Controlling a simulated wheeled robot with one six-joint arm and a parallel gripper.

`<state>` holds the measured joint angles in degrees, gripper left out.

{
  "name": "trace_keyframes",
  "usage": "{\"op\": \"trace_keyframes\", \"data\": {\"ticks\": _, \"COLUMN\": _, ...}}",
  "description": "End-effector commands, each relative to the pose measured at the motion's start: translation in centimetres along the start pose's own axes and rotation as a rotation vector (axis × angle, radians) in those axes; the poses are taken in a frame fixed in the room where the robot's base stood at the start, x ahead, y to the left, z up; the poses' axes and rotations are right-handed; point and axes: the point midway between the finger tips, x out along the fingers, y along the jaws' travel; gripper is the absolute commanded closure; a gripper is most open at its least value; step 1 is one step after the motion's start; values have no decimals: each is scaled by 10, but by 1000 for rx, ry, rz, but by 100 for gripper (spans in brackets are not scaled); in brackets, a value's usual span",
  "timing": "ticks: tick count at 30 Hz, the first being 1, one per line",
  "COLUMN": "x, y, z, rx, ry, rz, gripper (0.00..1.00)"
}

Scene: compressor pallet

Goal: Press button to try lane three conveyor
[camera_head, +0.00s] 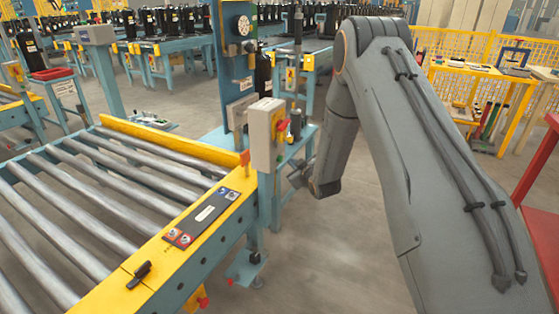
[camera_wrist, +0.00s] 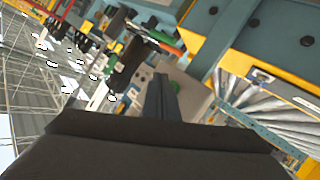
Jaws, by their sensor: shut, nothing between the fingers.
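A roller conveyor (camera_head: 100,185) with a yellow side rail fills the left of the head view. A dark control panel (camera_head: 203,217) with a white label and small red and blue-grey buttons lies on the rail. A grey control box (camera_head: 264,136) with a red button (camera_head: 282,125) on its right side stands at the rail's far end. My gripper (camera_head: 294,178) is shut and empty, to the right of the box and apart from it. In the wrist view my gripper (camera_wrist: 160,97) points towards a grey box surface, and the conveyor rollers (camera_wrist: 245,103) show at right. Lane numbers are not readable.
A blue post (camera_head: 236,60) with a round gauge stands behind the box. A black handle (camera_head: 139,274) lies on the near rail. A red frame (camera_head: 541,185) is at the right edge, and a yellow fence (camera_head: 465,50) stands behind. Open floor lies right of the conveyor.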

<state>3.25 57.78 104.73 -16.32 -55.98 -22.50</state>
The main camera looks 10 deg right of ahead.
Motion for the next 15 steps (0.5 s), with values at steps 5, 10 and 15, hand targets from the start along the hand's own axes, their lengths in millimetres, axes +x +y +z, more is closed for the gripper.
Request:
{"op": "trace_keyframes", "data": {"ticks": 5, "x": -13, "y": 9, "z": 8, "rx": 2, "ry": -3, "rz": 1, "gripper": 100}}
{"op": "trace_keyframes", "data": {"ticks": 10, "x": -23, "y": 17, "z": 16, "rx": 1, "ry": -2, "rz": 2, "gripper": 100}}
{"op": "trace_keyframes", "data": {"ticks": 15, "x": -29, "y": 20, "z": 20, "rx": 1, "ry": -1, "rz": 0, "gripper": 100}}
